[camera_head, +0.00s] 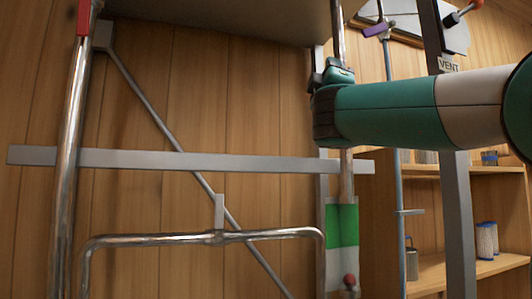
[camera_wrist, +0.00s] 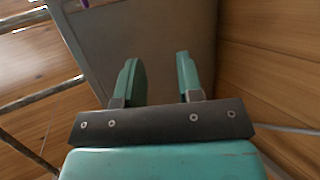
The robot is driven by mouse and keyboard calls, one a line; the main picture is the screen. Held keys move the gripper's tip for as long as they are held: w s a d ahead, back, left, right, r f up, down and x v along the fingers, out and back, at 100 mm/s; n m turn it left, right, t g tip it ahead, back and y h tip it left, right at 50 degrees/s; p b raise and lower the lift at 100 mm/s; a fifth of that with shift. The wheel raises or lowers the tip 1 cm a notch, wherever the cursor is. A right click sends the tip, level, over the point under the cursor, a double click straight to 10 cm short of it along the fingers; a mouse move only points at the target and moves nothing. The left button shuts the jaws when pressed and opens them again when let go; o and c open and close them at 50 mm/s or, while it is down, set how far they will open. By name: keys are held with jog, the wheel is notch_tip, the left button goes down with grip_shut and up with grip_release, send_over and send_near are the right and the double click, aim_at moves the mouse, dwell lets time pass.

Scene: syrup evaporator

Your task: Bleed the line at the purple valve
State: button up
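The purple valve handle (camera_head: 375,31) sits high on a thin grey vertical pipe, right of centre in the head view. A small purple patch (camera_wrist: 112,2) shows at the top edge of the wrist view; I cannot tell if it is the same handle. My gripper (camera_wrist: 158,72) is open, with nothing between its two teal fingers. It points toward a grey panel (camera_wrist: 175,35). In the head view my arm reaches in from the right, below the purple handle, and the fingers cannot be made out.
A red handle (camera_head: 83,17) tops the left pipe. A grey crossbar (camera_head: 200,161) spans the frame. A "VENT" label (camera_head: 449,65) is on the right post, below a red-tipped lever (camera_head: 465,12). A red knob (camera_head: 350,280) sits low. Shelves (camera_head: 470,272) stand at right.

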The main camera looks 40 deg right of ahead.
aim_at(265, 157)
jog(key=shift+w+a+f+n+t+y, duration=0.2)
jog(key=shift+w+a+f+n+y, duration=0.6)
jog(key=shift+w+a+f+y, duration=1.5)
jog(key=shift+w+a+f+n+t+y, duration=0.3)
jog(key=shift+w+f+n+y, duration=0.85)
jog(key=shift+f+y, duration=2.45)
jog(key=shift+w+a+f+n+t+y, duration=0.1)
jog(key=shift+w+a+f+n+y, duration=0.35)
jog(key=shift+w+a+f+y, duration=1.7)
jog(key=shift+d+f+y, duration=0.25)
jog(key=shift+d+f, duration=0.1)
jog(key=shift+f, duration=0.2)
jog(key=shift+d+f+y, duration=0.2)
jog(key=shift+d+f, duration=0.15)
jog(key=shift+f, duration=0.2)
